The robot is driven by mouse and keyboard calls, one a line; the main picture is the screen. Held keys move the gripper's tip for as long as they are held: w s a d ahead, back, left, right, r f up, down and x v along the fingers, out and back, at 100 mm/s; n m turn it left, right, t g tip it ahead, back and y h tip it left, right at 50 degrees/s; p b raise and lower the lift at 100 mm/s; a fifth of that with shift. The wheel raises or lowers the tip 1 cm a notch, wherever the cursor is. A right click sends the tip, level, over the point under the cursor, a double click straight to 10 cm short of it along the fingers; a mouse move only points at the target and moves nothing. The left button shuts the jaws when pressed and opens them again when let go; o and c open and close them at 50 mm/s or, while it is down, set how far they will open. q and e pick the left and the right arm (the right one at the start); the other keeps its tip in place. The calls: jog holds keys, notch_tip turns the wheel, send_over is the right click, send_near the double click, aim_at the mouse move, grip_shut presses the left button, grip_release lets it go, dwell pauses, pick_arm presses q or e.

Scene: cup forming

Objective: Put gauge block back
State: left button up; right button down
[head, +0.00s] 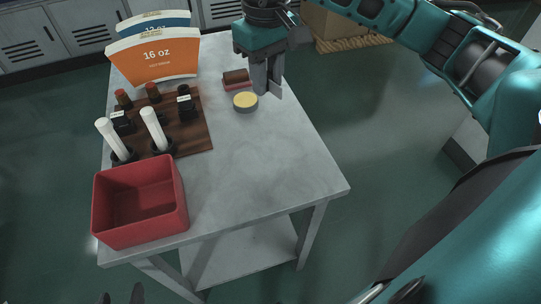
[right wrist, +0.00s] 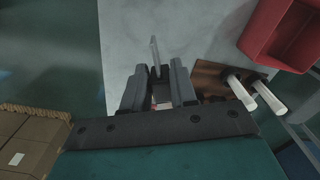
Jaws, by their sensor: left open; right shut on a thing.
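My right gripper (head: 266,90) is over the far right part of the grey table, just right of a round yellow-topped tin (head: 245,101). In the right wrist view its fingers (right wrist: 158,68) are shut on a thin pale upright piece (right wrist: 154,50) with a dark base. This looks like the gauge block, but the fingers hide much of it. A dark wooden board (head: 195,138) at the table's left bears black blocks (head: 187,108) with pale labels, dark bottles (head: 153,92) and two white rods (head: 154,128) in black holders. My left gripper (head: 122,298) shows only fingertips at the bottom edge, apart and empty.
A red open bin (head: 140,205) stands at the near left corner. Orange (head: 155,55) and blue paper cup blanks stand at the back left. A brown and red block (head: 236,80) lies behind the tin. The table's middle and near right (head: 260,170) are clear.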

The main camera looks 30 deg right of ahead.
aim_at(270, 156)
jog(key=shift+d+f, duration=0.2)
jog(key=shift+d, duration=0.1)
notch_tip(270, 156, down, 19)
jog(key=shift+f+b, duration=0.15)
jog(key=shift+b, duration=0.5)
jog(key=shift+f, duration=0.1)
jog(key=shift+d+f+b, duration=0.1)
jog(key=shift+f+b, duration=0.05)
jog(key=shift+b, duration=0.15)
jog(key=c, duration=0.9)
grip_release()
